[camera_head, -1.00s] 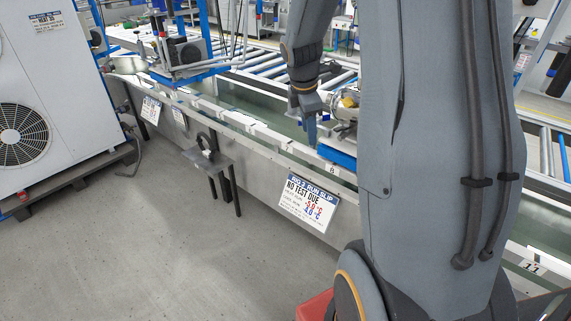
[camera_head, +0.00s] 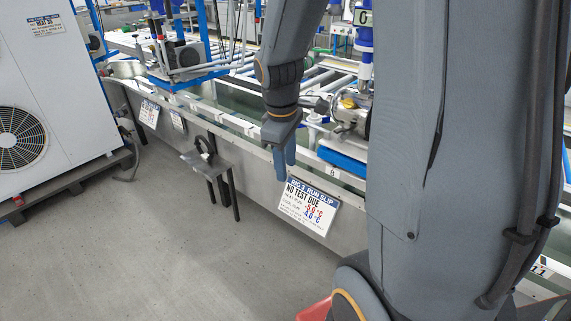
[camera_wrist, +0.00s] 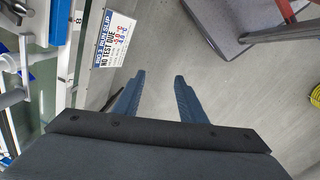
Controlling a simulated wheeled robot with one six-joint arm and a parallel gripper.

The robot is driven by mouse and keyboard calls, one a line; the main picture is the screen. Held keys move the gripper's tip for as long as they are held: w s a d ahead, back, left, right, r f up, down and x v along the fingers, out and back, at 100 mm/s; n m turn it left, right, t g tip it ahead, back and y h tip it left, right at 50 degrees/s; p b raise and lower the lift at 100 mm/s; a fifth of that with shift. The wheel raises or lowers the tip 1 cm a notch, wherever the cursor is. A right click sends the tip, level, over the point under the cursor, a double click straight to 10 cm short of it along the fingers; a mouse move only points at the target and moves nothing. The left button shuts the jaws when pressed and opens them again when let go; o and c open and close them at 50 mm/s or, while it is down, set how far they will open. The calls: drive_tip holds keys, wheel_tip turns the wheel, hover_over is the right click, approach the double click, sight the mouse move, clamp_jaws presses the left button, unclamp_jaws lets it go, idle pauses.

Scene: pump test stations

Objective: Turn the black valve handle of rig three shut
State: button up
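The rig 3 run slip (camera_head: 308,205), which reads NO TEST DUE, hangs on the side of the metal trough; it also shows in the wrist view (camera_wrist: 113,42). Above it a silver pump (camera_head: 347,112) with a yellow part stands on a blue base (camera_head: 342,160). I cannot make out a black valve handle for certain; my arm hides part of the rig. My gripper (camera_head: 285,165) points down in front of the trough, left of the pump and apart from it. In the wrist view its two blue fingers (camera_wrist: 160,78) are apart with only floor between them.
A small grey stand (camera_head: 207,165) carrying a black ring-shaped part (camera_head: 205,147) stands before the trough. A white cabinet (camera_head: 60,90) with a fan is at the left. Another pump rig (camera_head: 185,55) stands farther along. The front-left floor is clear.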

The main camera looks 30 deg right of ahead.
idle(0.3)
drive_tip(key=n+h+p, duration=0.3)
drive_tip(key=n+p, duration=0.9)
approach(342, 128)
drive_tip(key=shift+p+x, duration=1.2)
drive_tip(key=shift+x, duration=2.45)
drive_tip(key=shift+s, duration=0.15)
clamp_jaws()
drive_tip(key=shift+m, duration=0.3)
